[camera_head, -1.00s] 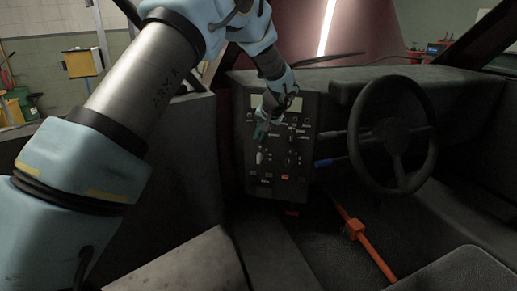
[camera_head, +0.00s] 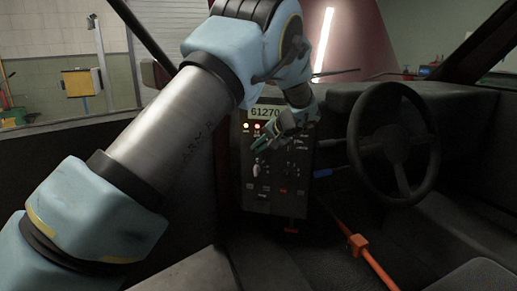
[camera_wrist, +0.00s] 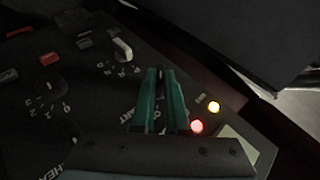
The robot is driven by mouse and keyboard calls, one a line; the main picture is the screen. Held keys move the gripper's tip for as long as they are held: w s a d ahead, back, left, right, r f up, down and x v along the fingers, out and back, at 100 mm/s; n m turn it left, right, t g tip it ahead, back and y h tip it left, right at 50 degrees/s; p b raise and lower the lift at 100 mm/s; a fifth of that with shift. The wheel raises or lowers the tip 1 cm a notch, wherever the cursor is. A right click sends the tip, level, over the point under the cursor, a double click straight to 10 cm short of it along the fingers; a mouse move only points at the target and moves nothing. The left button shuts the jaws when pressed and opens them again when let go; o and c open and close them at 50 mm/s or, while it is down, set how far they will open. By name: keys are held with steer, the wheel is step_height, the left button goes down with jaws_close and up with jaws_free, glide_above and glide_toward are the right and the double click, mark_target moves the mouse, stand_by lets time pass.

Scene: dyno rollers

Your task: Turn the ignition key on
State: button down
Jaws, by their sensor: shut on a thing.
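The dark control panel (camera_head: 262,198) stands in the middle of the dashboard, left of the steering wheel. My gripper (camera_head: 258,142) is at the upper part of this panel. In the wrist view its two teal fingers (camera_wrist: 160,75) are shut on the ignition key, at a label partly reading "ART". Only a small dark piece shows between the fingertips; the rest of the key is hidden, so its angle cannot be told. A display (camera_head: 264,112) reads 61270. A yellow light (camera_wrist: 214,107) and a red light (camera_wrist: 197,126) glow beside the fingers.
The steering wheel (camera_head: 393,143) is right of the panel, with a blue-tipped lever (camera_head: 322,173) between. An orange lever (camera_head: 358,244) rises from the floor. A pale selector knob (camera_wrist: 123,49), a dark rotary knob (camera_wrist: 48,88) and a red switch (camera_wrist: 49,59) sit near my fingers.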

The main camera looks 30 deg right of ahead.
steer(key=c, duration=0.9)
jaws_free()
steer(key=b+v, duration=0.1)
steer(key=v, duration=0.9)
steer(key=shift+s+d+r, duration=0.1)
steer(key=shift+s+r, duration=0.15)
steer(key=shift+s, duration=0.05)
